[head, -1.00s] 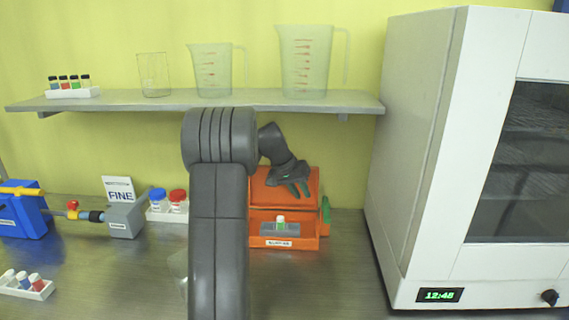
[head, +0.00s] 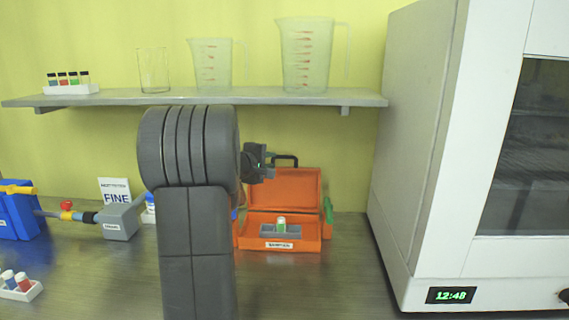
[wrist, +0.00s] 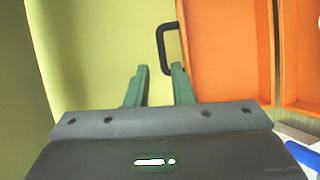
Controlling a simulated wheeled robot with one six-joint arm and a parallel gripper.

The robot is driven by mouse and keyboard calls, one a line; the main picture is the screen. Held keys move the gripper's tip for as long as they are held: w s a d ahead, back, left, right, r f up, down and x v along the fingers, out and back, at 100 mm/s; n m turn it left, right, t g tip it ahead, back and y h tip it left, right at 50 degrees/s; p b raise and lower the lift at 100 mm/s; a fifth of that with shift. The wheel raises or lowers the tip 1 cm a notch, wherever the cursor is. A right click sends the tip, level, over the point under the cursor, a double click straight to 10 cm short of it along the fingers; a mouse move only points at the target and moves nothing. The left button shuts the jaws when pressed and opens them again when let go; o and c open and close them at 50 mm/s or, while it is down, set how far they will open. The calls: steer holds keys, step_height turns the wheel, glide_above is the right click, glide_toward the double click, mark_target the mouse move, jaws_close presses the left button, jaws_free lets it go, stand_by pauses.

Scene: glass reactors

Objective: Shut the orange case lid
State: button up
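The orange case (head: 300,246) stands on the bench with its lid (head: 290,190) raised, leaning against nothing that I can see. A black handle (head: 284,158) shows at the lid's top edge. A vial with a green band (head: 281,225) stands in a grey holder inside. My gripper (head: 270,165) is at the lid's upper left, partly hidden by my arm. In the wrist view the green fingers (wrist: 160,68) are apart and empty, beside the lid (wrist: 225,50). The handle (wrist: 163,48) appears just beyond the fingertips. I cannot tell whether they touch the lid.
A shelf (head: 120,99) with beakers and vials runs above the case. A large white oven (head: 415,150) stands at the right. A blue device (head: 20,222) and a grey block (head: 118,222) are at the left. Bare bench lies before the case.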

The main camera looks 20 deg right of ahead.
mark_target(283, 158)
steer(key=shift+n+t, duration=0.4)
steer(key=shift+n, duration=0.3)
steer(key=p+x, duration=0.1)
steer(key=x, duration=0.3)
steer(key=p+x, duration=0.1)
steer(key=x, duration=0.3)
steer(key=w+a+p+x, duration=0.1)
steer(key=p+x, duration=0.1)
steer(key=x, duration=0.3)
steer(key=shift+f, duration=0.4)
jaws_close()
